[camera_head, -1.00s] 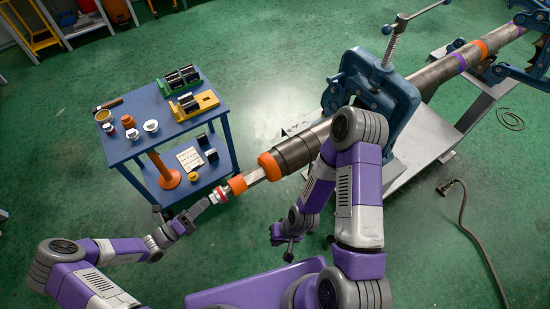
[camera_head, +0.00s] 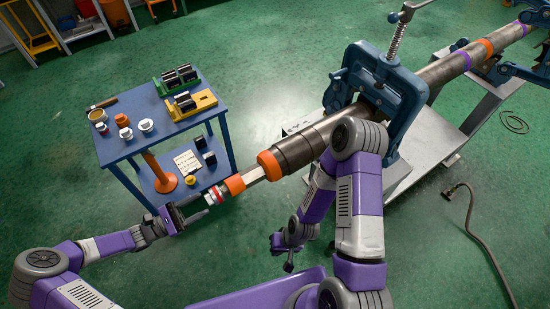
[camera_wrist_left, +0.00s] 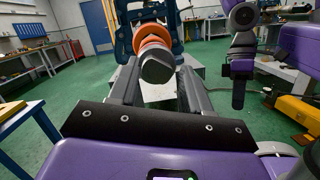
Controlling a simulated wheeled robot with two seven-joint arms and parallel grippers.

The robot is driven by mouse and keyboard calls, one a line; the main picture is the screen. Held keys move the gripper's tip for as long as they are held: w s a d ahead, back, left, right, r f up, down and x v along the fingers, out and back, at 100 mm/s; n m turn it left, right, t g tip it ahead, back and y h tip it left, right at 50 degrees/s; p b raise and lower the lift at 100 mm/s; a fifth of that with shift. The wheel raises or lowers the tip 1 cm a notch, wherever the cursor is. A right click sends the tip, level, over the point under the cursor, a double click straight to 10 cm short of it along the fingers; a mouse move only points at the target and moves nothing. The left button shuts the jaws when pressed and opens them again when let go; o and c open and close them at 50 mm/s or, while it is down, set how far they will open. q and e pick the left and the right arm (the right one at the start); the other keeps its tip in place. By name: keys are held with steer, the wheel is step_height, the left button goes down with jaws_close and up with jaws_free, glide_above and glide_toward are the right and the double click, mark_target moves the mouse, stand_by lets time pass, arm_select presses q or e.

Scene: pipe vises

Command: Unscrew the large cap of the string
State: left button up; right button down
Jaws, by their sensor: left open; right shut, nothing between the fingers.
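The pipe string (camera_head: 300,150) runs diagonally from a blue vise down to the left. Its near end carries orange collars (camera_head: 235,185), a flat metal section and a small red-and-white end piece (camera_head: 215,195). In the left wrist view, the dark grey end (camera_wrist_left: 156,66) faces me with an orange ring (camera_wrist_left: 154,43) behind it. I cannot tell which part is the large cap. My left gripper (camera_head: 192,207) is open at the string's near end. Its fingers (camera_wrist_left: 157,92) show on either side below that end, holding nothing. My right gripper (camera_head: 284,260) hangs shut and empty below the string.
A blue table (camera_head: 120,148) on the left holds cups, fittings and yellow and green blocks. The blue vise (camera_head: 395,90) stands on a grey stand (camera_head: 440,135) at the right. A hose (camera_head: 470,225) lies on the green floor.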

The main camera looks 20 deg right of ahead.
mark_target(214, 197)
arm_select(q)
steer(key=m+y+b, duration=0.1)
steer(key=m+b, duration=0.1)
steer(key=m, duration=0.5)
steer(key=m+g+y+b, duration=0.1)
steer(key=m, duration=0.6)
steer(key=m+y+b, duration=0.1)
steer(key=m+b, duration=0.1)
steer(key=m, duration=0.5)
steer(key=shift+g+y+b, duration=0.3)
steer(key=shift+y+b, duration=0.05)
steer(key=shift+y, duration=0.05)
steer(key=shift+d, duration=0.1)
steer(key=shift+w+d, duration=0.2)
steer(key=shift+d, duration=0.3)
steer(key=shift+w+d, duration=0.15)
steer(key=shift+d, duration=0.3)
steer(key=shift+r, duration=0.1)
steer(key=shift+c, duration=0.5)
